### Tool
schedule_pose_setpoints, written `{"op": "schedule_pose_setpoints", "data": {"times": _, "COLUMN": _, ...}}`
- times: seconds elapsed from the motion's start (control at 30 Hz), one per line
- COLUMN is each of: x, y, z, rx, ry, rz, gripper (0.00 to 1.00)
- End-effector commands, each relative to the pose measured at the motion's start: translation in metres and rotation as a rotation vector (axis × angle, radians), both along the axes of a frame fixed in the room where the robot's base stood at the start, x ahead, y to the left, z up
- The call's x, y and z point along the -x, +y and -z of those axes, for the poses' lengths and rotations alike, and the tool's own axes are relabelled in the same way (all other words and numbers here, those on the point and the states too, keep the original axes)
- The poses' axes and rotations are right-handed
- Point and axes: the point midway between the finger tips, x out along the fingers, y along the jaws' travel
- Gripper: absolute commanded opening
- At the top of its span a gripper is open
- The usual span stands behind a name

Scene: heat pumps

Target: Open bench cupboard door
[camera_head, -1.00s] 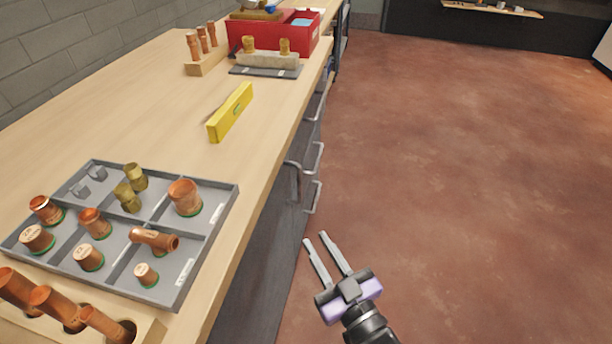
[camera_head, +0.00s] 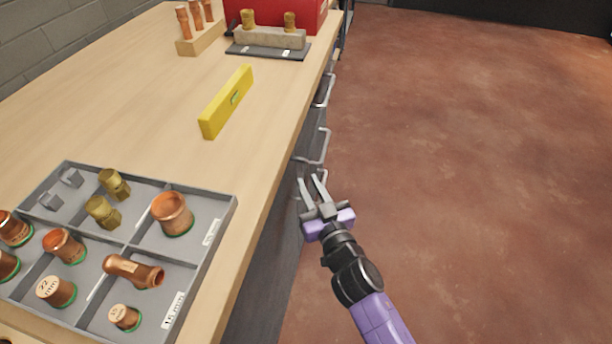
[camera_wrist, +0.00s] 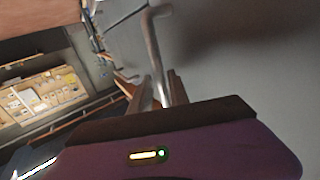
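The grey bench cupboard door (camera_wrist: 215,65) fills the right of the wrist view and looks closed. Its bar handle (camera_wrist: 154,48) runs down from the top towards my gripper. My gripper (camera_head: 310,177) is beside the bench front in the head view, fingers pointing at the handle side. In the wrist view my gripper's two fingers (camera_wrist: 158,88) are apart, with the bar's lower part seen between them. I cannot tell whether either finger touches the bar. In the head view the handle is mostly hidden behind the fingers.
The wooden bench top (camera_head: 130,100) holds a grey tray of copper fittings (camera_head: 225,215), a yellow level (camera_head: 226,102) and a red box (camera_head: 310,15). More bar handles (camera_head: 324,145) stick out along the bench front. The red floor (camera_head: 480,180) to the right is clear.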

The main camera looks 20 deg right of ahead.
Motion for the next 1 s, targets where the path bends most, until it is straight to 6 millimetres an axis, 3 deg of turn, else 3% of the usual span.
{"op": "schedule_pose_setpoints", "data": {"times": 0.2, "x": -0.024, "y": -0.001, "z": 0.0, "rx": -0.001, "ry": 0.0, "rz": 0.001, "gripper": 0.21}}
{"op": "schedule_pose_setpoints", "data": {"times": 0.57, "x": -0.028, "y": -0.001, "z": 0.0, "rx": -0.001, "ry": 0.0, "rz": 0.0, "gripper": 0.21}}
{"op": "schedule_pose_setpoints", "data": {"times": 0.67, "x": -0.028, "y": -0.001, "z": 0.0, "rx": -0.001, "ry": 0.0, "rz": 0.0, "gripper": 0.02}}
{"op": "schedule_pose_setpoints", "data": {"times": 0.7, "x": -0.028, "y": -0.001, "z": 0.0, "rx": -0.001, "ry": 0.0, "rz": 0.0, "gripper": 0.0}}
{"op": "schedule_pose_setpoints", "data": {"times": 1.0, "x": -0.028, "y": -0.001, "z": 0.0, "rx": -0.001, "ry": 0.0, "rz": 0.0, "gripper": 0.0}}
